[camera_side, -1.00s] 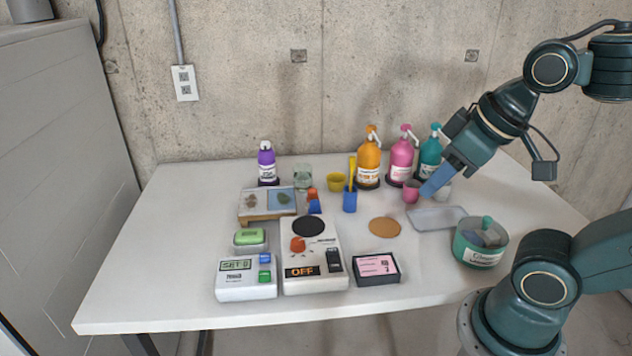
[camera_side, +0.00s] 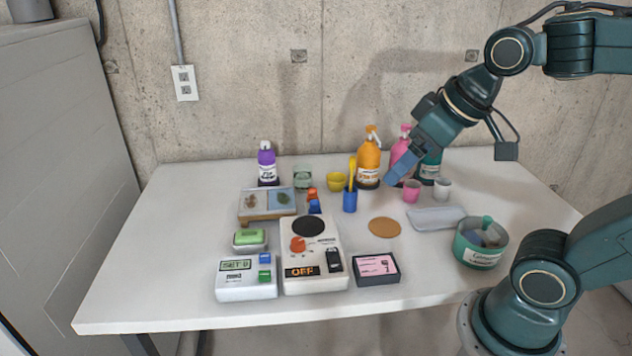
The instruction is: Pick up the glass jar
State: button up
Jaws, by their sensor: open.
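The glass jar (camera_side: 303,177) is a small, clear, greenish vessel standing upright at the back of the table, between the purple bottle and the yellow cup. My gripper (camera_side: 397,174) is open with nothing seen in it. It hangs tilted down and to the left, in front of the pink pump bottle, well to the right of the jar. The gripper hides part of the pink bottle. Its fingers overlap in this view, so the gap between them is not clear.
Between gripper and jar stand the orange pump bottle (camera_side: 368,163), a blue holder (camera_side: 350,201) with a yellow item, and a yellow cup (camera_side: 336,181). A purple bottle (camera_side: 267,165) stands left of the jar. The hotplate (camera_side: 315,258) is in front. The table's left side is clear.

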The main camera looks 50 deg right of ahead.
jog(key=w+d, duration=0.3)
jog(key=w, duration=1)
jog(key=t, duration=0.2)
send_over(300, 173)
jog(key=s+a, duration=0.4)
jog(key=s, duration=0.3)
notch_tip(300, 173, down, 12)
jog(key=shift+m+t, duration=0.3)
jog(key=shift+t, duration=0.1)
jog(key=w+d+f, duration=0.1)
jog(key=d+f, duration=0.1)
jog(key=f, duration=0.1)
jog(key=w+d+f, duration=0.2)
jog(key=f, duration=0.2)
jog(key=w+d+f, duration=0.2)
jog(key=f, duration=0.1)
jog(key=shift+w+f, duration=0.15)
jog(key=shift+w, duration=0.1)
jog(key=shift+w+d+f, duration=0.15)
jog(key=shift+d+f, duration=0.1)
jog(key=shift+f, duration=0.2)
jog(key=shift+w+f, duration=0.1)
jog(key=shift+x, duration=2.35)
jog(key=shift+c, duration=0.2)
